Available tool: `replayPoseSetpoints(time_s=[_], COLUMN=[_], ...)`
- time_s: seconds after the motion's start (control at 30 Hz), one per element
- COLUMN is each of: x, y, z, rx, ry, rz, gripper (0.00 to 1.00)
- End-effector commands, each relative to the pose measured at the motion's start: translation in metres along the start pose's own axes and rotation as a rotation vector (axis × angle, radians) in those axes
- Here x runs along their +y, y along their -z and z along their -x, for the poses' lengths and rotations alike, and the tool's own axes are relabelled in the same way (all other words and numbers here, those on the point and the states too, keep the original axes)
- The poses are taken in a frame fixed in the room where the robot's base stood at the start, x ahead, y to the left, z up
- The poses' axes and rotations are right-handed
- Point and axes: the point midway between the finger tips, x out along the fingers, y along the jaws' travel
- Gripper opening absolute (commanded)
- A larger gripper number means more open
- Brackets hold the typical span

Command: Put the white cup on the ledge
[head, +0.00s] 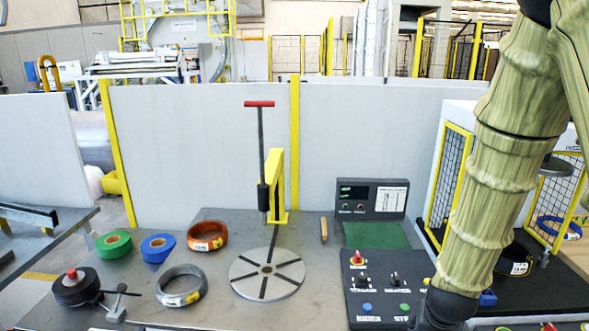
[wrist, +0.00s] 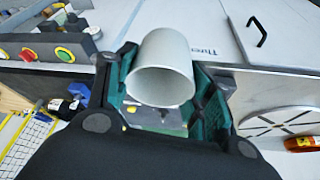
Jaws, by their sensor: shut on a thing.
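The white cup (wrist: 160,67) is between the two fingers of my gripper (wrist: 165,90) in the wrist view. Its open rim faces the wrist camera and its inside looks empty. My gripper is shut on it, with a dark green-padded finger on each side. In the head view my arm comes down at the right and its end runs out of the bottom edge, so the gripper and cup do not show there. I cannot tell for sure which surface is the ledge.
In the head view a round turntable (head: 267,284) is on the grey table, with an orange coil (head: 207,236), a grey coil (head: 181,286), and green (head: 114,244) and blue (head: 158,248) rolls to its left. A button panel (head: 380,282) stands right of it.

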Motion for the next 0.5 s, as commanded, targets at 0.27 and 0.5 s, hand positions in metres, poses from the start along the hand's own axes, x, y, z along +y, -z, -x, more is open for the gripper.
replayPoseSetpoints(time_s=[0.27, 0.5], x=[-0.036, -0.079], y=[-0.02, -0.049], z=[-0.051, -0.104], rx=[-0.002, -0.002], ry=[0.03, 0.081], rz=[0.107, 0.214], gripper=[0.32, 0.32])
